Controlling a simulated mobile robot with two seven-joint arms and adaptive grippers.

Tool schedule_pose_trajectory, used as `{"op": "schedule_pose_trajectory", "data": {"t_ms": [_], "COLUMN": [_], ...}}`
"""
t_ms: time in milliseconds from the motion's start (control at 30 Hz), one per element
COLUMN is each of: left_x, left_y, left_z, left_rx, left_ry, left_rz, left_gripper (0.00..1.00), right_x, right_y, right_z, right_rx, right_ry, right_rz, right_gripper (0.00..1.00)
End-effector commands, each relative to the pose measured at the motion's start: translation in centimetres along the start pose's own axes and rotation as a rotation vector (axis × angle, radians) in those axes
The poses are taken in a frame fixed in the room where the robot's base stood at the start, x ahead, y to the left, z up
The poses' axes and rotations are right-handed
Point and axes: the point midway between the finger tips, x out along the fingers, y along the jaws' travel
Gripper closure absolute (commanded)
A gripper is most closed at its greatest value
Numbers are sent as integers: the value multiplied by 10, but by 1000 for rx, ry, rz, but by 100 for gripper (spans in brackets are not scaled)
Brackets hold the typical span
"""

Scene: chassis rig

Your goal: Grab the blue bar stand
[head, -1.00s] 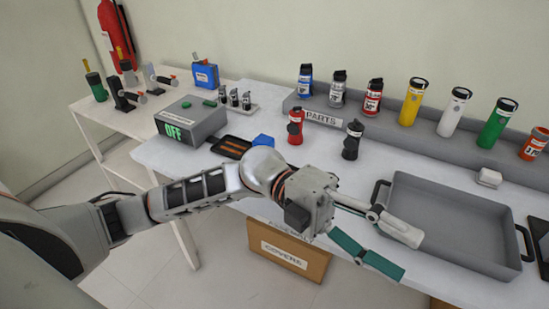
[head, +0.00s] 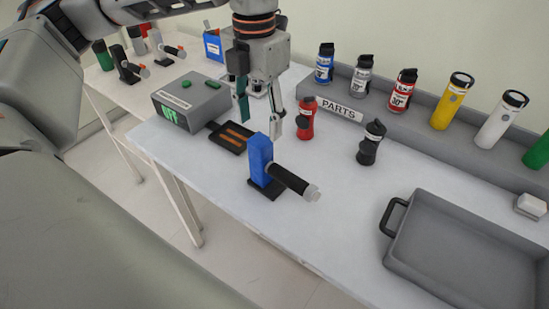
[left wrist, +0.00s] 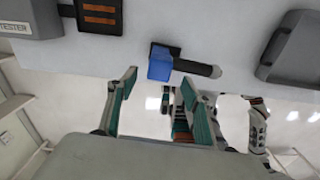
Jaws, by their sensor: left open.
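The blue bar stand (head: 260,155) stands upright on its dark base on the table. A black bar with a pale tip sticks out from it to the right. My left gripper (head: 259,126) is open and empty, with its fingers pointing down above and behind the blue stand. In the left wrist view, the blue stand (left wrist: 161,64) lies beyond the two open fingertips (left wrist: 155,82), apart from them. My right gripper does not show clearly in the head view.
A grey tester box (head: 190,100) and a black tray with orange strips (head: 232,137) lie left of the stand. A red bottle (head: 306,118) and a black bottle (head: 371,142) stand to the right. A grey bin (head: 465,245) is at the lower right. The table front is clear.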

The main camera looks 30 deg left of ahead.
Motion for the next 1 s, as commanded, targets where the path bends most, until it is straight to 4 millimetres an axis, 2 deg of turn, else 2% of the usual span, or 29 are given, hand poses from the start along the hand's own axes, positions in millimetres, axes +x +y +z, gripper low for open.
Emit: {"op": "schedule_pose_trajectory", "data": {"t_ms": [167, 367, 633, 767, 967, 1000], "left_x": [13, 33, 70, 77, 77, 77], "left_y": [2, 2, 1, 1, 1, 1], "left_z": [-1, -1, -1, -1, 0, 0], "left_rx": [-6, -5, -4, -5, -5, -4], "left_ry": [1, 0, 1, 0, -2, -1], "left_rz": [7, 5, 4, 4, 4, 4], "left_gripper": [50, 50, 50, 50, 50, 58], "right_x": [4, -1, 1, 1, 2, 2], "right_y": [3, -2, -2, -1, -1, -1], "right_z": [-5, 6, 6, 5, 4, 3], "right_rx": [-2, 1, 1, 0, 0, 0], "right_ry": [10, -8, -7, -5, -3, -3], "right_rz": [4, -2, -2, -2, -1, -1], "right_gripper": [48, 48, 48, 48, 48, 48]}}
